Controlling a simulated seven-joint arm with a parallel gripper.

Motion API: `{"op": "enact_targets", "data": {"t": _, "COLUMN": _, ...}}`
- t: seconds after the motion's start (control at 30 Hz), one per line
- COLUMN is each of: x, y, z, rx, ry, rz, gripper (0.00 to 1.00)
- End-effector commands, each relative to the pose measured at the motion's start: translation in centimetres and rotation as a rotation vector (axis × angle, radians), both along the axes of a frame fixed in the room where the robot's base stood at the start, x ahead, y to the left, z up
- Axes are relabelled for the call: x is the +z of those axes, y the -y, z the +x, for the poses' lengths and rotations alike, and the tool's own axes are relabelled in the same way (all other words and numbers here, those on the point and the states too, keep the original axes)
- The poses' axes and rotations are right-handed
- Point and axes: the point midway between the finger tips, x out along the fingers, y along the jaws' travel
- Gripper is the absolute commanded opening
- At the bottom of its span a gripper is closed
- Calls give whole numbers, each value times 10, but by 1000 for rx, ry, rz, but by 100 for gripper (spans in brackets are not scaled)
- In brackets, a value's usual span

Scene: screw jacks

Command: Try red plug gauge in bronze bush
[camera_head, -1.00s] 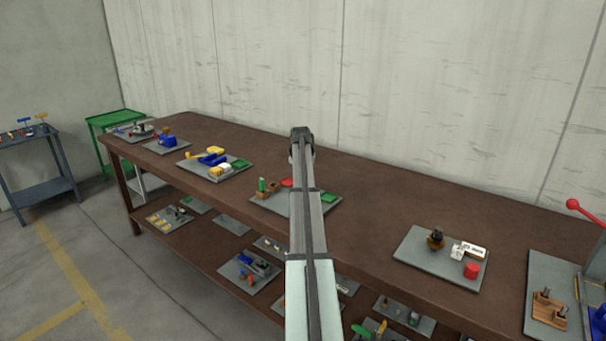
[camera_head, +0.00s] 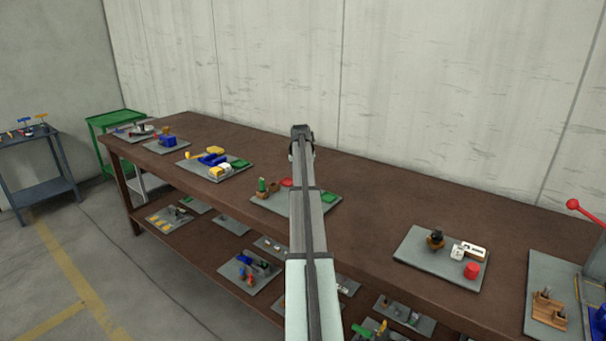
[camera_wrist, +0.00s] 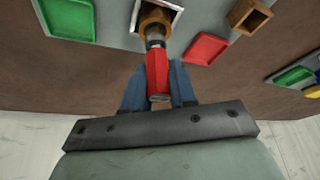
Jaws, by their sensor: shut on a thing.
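In the wrist view, the red plug gauge (camera_wrist: 157,72) is held by its red handle between the two fingers of my gripper (camera_wrist: 157,92). Its grey end points away from the gripper to the bronze bush (camera_wrist: 155,15). The bush is a brown-orange ring sitting in a pale square frame. The grey tip is at the near side of the bush's mouth and overlaps it in view; I cannot tell whether it is inside or how deep. In the head view my own arm covers the gripper, the gauge and the bush.
The wrist view shows a green tray (camera_wrist: 68,18) at left, a red tray (camera_wrist: 206,48) beside the bush, and an open wooden box (camera_wrist: 248,15) at right. In the head view, other grey boards with parts, such as one at right (camera_head: 425,258), lie along the brown bench (camera_head: 370,210).

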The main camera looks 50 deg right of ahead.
Motion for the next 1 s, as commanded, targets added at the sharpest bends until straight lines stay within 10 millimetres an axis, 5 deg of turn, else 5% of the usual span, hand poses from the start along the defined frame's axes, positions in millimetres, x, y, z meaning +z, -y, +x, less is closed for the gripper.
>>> {"op": "enact_targets", "data": {"t": 0.47, "x": 7, "y": 1, "z": 1, "rx": 0, "ry": 2, "rz": -3, "gripper": 0}}
{"op": "enact_targets", "data": {"t": 1.0, "x": 44, "y": 1, "z": 1, "rx": 0, "ry": 3, "rz": -3, "gripper": 0}}
